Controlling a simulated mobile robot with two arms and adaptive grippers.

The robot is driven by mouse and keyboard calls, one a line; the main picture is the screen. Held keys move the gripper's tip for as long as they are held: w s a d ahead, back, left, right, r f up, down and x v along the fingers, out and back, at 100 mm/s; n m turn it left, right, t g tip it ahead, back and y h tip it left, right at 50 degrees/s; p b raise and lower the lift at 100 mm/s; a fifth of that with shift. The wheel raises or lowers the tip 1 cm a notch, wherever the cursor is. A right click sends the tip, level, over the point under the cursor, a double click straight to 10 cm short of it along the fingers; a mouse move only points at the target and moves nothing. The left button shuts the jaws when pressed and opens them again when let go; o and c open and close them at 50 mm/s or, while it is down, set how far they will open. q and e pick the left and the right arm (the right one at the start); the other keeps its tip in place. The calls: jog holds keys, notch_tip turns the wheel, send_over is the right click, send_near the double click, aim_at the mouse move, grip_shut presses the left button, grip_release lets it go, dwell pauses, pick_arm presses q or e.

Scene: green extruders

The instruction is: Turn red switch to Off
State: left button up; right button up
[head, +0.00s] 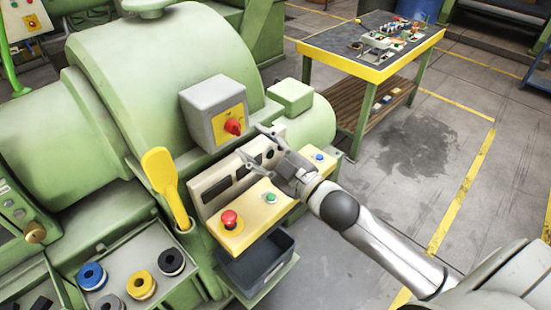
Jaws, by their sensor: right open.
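The red switch (234,126) is a rotary knob on a yellow plate (222,130) on the front of a grey box (202,112), mounted on the green machine. Its exact position and the plate's lettering are too small to read. My right gripper (252,146) is open and empty. Its fingers are spread in front of the control panel, just right of and below the red switch, and appear apart from it. My left gripper is not in view.
Below is a yellow-topped panel (248,232) with a red emergency button (230,219), a green button (270,198) and a blue button (319,156). A yellow scoop (163,180) stands left. A dark bin (259,265) sits beneath. A workbench (345,70) stands behind; the floor right is clear.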

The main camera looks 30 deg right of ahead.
jog(key=shift+v, duration=2.95)
jog(key=shift+f, duration=0.1)
notch_tip(320, 180, down, 9)
jog(key=s+d+m+g+h, duration=0.2)
jog(key=m+g+h, duration=0.1)
jog(key=m+h, duration=0.1)
jog(key=s+a+f+m+g+h, duration=0.1)
jog(key=s+f+m+g, duration=0.2)
jog(key=s+f+g, duration=0.5)
jog(key=s+a+f+m+g+h, duration=0.1)
jog(key=s+a+f+m+g, duration=0.3)
jog(key=s, duration=0.7)
notch_tip(320, 180, down, 28)
jog(key=s+d+n, duration=0.1)
jog(key=d+n, duration=0.1)
jog(key=s+d+f+g+b, duration=0.1)
jog(key=s+d+f, duration=0.2)
jog(key=s+f, duration=1.4)
jog(key=shift+s+d+g+b, duration=0.15)
jog(key=shift+s+g+b, duration=0.05)
jog(key=shift+g+b, duration=0.2)
